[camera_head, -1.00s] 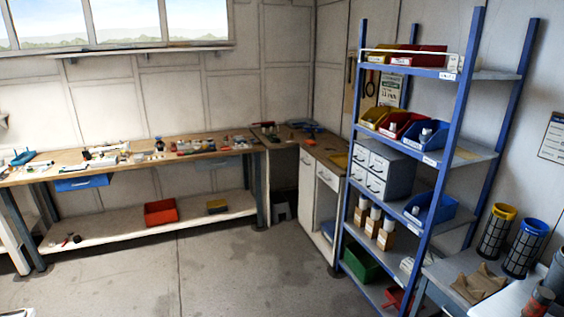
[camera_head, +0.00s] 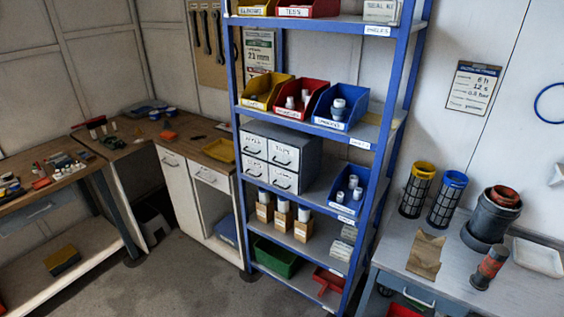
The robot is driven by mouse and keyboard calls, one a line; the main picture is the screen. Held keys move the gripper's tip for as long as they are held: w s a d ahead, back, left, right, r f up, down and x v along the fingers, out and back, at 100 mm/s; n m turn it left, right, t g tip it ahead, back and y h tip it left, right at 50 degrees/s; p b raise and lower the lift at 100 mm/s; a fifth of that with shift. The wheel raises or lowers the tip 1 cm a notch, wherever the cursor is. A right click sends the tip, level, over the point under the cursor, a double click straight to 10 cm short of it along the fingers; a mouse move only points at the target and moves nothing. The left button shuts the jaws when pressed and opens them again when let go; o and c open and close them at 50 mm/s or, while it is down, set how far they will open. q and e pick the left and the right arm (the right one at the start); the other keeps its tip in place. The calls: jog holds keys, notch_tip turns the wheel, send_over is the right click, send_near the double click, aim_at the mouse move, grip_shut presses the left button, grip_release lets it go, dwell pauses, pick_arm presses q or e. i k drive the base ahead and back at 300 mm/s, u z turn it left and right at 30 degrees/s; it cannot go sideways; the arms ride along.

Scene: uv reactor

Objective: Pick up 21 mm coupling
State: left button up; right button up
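A blue shelving rack (camera_head: 393,125) stands in the middle of the head view. On its middle shelf a blue bin (camera_head: 327,122) holds grey fittings (camera_head: 338,108), beside a red bin (camera_head: 289,113) with pale fittings and a yellow bin (camera_head: 257,103). A lower blue bin (camera_head: 341,209) holds several pale grey fittings (camera_head: 353,187). The bin labels are too small to read surely, so I cannot tell which fitting is the 21 mm coupling. A notice on the back wall (camera_head: 258,52) appears to read 21 mm. Neither gripper is in view.
A grey bench (camera_head: 400,258) at right carries yellow and blue mesh cylinders (camera_head: 446,200), a dark housing (camera_head: 489,219) and a white tray (camera_head: 539,257). Grey drawers (camera_head: 281,153) sit on the rack. A wooden workbench (camera_head: 128,147) stands left. Some floor in front is clear.

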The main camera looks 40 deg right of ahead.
aim_at(340, 198)
jog(key=i, duration=1.2)
jog(key=z, duration=2.6)
